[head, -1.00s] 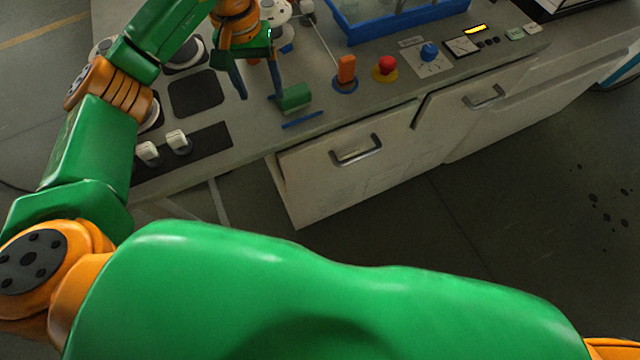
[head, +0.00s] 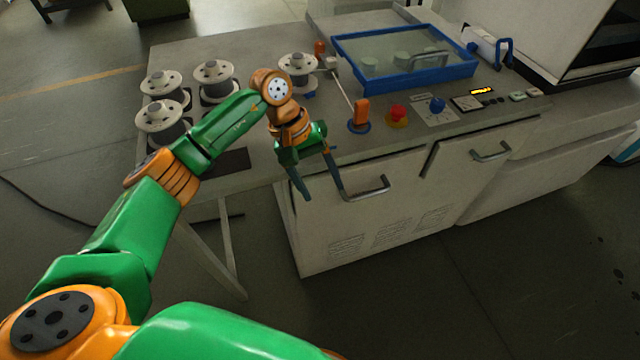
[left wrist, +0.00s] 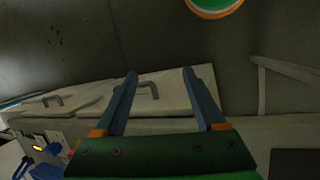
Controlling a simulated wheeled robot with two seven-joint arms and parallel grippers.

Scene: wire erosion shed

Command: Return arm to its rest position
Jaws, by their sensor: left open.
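My left arm reaches in from the left in the head view, green and orange. My left gripper (head: 327,194) hangs in front of the bench's front edge, fingers pointing down before the cabinet door (head: 375,220). The gripper is open, with nothing visible between its blue-grey fingers; one finger overlaps the door handle (head: 368,190) in the picture, and I cannot tell whether they touch. The left wrist view also shows the open fingers (left wrist: 160,76), with cabinet fronts beyond them. My right gripper is out of view.
The bench top (head: 270,145) carries several white spools (head: 215,80), an orange lever (head: 361,112), a red button (head: 397,114) and a blue-framed clear cover (head: 405,85). A dark machine (head: 595,40) stands at the back right. The floor (head: 420,310) in front is clear.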

